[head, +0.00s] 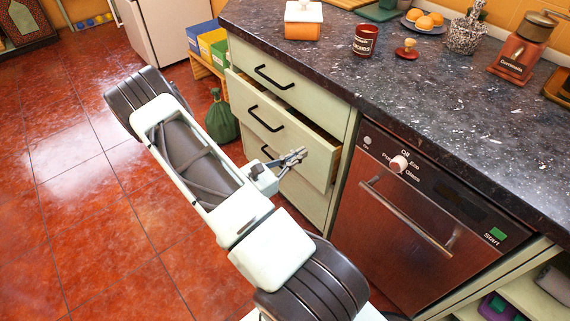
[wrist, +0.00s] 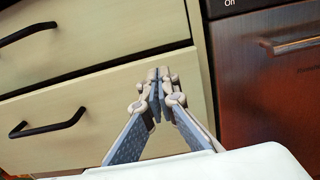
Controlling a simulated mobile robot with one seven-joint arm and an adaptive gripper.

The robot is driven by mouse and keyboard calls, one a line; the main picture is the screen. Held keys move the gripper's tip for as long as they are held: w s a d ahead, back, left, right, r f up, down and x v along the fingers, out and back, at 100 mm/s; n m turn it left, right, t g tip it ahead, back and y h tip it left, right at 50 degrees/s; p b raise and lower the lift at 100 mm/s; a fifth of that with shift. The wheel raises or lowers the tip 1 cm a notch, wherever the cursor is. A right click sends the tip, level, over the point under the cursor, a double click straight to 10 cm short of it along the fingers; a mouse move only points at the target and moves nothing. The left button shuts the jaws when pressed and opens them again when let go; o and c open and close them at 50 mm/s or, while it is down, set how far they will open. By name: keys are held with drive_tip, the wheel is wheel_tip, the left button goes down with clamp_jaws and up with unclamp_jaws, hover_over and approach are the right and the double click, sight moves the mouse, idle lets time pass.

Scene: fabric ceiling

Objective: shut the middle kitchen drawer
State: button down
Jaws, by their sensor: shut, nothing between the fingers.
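The middle drawer (head: 270,121) is part of the pale cabinet left of the dishwasher. Its front stands out from the cabinet, and a strip of its inside shows along the top right. It has a black bar handle. In the wrist view the lower pale front (wrist: 60,135) appears to be this drawer, with a dark gap above it. My gripper (head: 299,156) is near the right part of this front, right of the handle. In the wrist view my gripper (wrist: 157,80) has its fingertips together with nothing between them. I cannot tell whether it touches the front.
The top drawer (head: 290,85) above looks shut. The dishwasher (head: 400,230) stands right beside the drawers, with a long handle. The dark countertop (head: 340,70) holds jars and other items. Red tiled floor (head: 80,200) is open to the left.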

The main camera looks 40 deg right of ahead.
sight(317, 142)
drive_tip(key=shift+d, duration=2.25)
drive_tip(key=shift+d+b, duration=0.3)
drive_tip(key=shift+d, duration=2.2)
drive_tip(key=shift+a, duration=0.1)
drive_tip(key=shift+a, duration=0.2)
drive_tip(key=a+p, duration=0.1)
drive_tip(key=a, duration=1.2)
drive_tip(key=shift+a, duration=0.35)
drive_tip(key=shift+r, duration=0.1)
